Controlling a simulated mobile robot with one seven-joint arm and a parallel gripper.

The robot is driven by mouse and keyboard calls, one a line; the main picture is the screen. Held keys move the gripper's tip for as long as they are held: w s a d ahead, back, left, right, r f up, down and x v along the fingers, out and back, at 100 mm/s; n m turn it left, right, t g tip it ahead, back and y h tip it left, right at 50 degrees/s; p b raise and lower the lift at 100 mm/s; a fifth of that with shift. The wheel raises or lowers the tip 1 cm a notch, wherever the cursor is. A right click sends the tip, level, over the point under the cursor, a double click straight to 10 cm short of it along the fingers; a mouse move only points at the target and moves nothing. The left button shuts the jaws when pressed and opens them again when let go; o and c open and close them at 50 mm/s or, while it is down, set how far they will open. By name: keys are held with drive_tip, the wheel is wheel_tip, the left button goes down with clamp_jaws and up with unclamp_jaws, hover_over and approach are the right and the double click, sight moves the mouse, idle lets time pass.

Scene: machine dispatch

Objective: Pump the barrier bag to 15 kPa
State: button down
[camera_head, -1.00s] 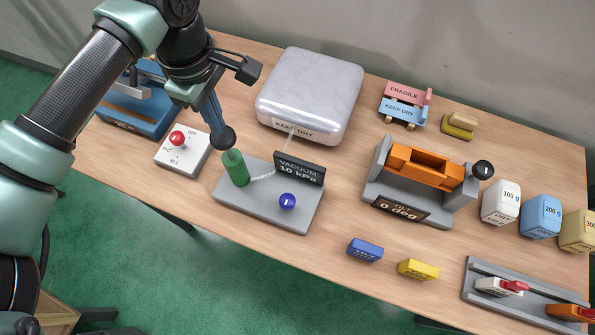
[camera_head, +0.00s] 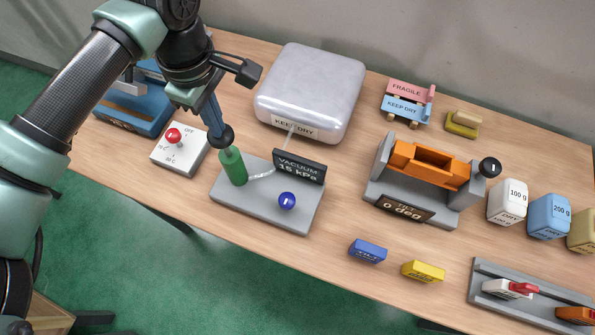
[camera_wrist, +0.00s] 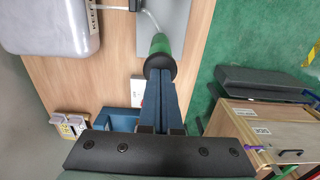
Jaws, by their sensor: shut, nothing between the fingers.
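The grey-silver barrier bag (camera_head: 312,88) lies on the table with a KEEP DRY label on its front. A thin tube runs from it to the pump base (camera_head: 258,212), and the dark display (camera_head: 299,167) there reads VACUUM 15 kPa. The green pump cylinder (camera_head: 233,168) has a black knob (camera_head: 227,138) on top; the knob also shows in the wrist view (camera_wrist: 160,64). My gripper (camera_head: 218,124) is shut and empty, its blue fingers right at the knob from above. Whether they touch it is hard to tell. A blue ball-shaped knob (camera_head: 287,201) sits on the pump base.
A white switch box (camera_head: 180,155) with a red knob stands left of the pump. The orange tilt fixture (camera_head: 428,165) stands to the right, with weight blocks (camera_head: 507,201) beyond. Blue (camera_head: 367,250) and yellow (camera_head: 423,271) blocks lie near the front edge.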

drive_tip(key=shift+f, duration=0.3)
drive_tip(key=shift+r, duration=0.1)
drive_tip(key=shift+r+p, duration=1.55)
drive_tip(key=shift+r, duration=2)
